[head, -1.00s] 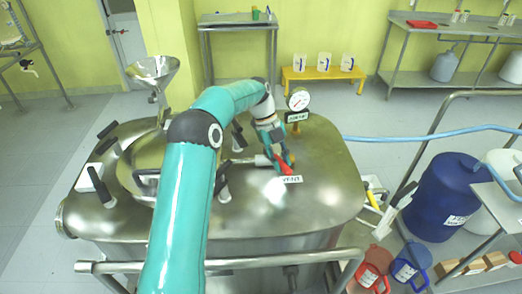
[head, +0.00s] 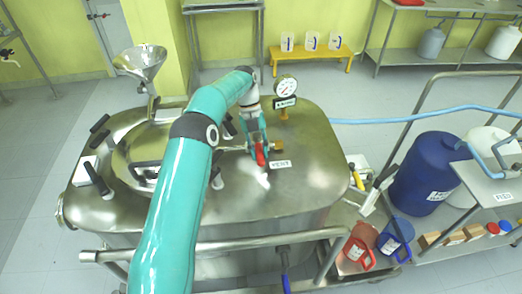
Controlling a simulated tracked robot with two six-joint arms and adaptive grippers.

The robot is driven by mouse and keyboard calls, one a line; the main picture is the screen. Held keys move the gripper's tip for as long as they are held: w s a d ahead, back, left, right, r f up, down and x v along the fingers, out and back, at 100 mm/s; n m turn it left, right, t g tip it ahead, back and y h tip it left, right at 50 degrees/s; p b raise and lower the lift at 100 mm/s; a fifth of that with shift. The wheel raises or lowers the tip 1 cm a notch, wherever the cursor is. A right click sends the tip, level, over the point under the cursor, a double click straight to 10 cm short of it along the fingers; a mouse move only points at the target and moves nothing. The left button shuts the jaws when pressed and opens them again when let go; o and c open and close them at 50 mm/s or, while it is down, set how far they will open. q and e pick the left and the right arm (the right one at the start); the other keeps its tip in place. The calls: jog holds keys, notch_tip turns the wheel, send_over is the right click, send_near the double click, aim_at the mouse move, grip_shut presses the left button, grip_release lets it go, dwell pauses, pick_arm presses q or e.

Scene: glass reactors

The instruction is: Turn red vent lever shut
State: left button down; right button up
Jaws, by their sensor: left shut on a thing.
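The red vent lever (head: 260,157) is on top of the steel reactor (head: 310,155), just left of the white VENT label (head: 280,164). It points toward the front of the lid, nearly straight down in the picture. A brass fitting (head: 278,146) shows to its right. My left gripper (head: 259,149) reaches down over the lever and is shut on it. The fingers hide part of the lever and the valve under it. My right gripper is not in view.
A pressure gauge (head: 286,87) stands on the lid behind the lever. Black-handled clamps (head: 98,178) and a steel funnel (head: 140,62) are to the left. A steel rail (head: 230,244) runs along the front. A blue drum (head: 432,172) stands right of the reactor.

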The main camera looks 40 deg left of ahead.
aim_at(259, 151)
pick_arm(q)
jog(key=shift+w+a+r, duration=0.1)
jog(key=shift+a, duration=0.05)
jog(key=c, duration=0.9)
grip_release()
jog(key=shift+c, duration=0.2)
notch_tip(259, 151, up, 9)
jog(key=shift+r, duration=0.35)
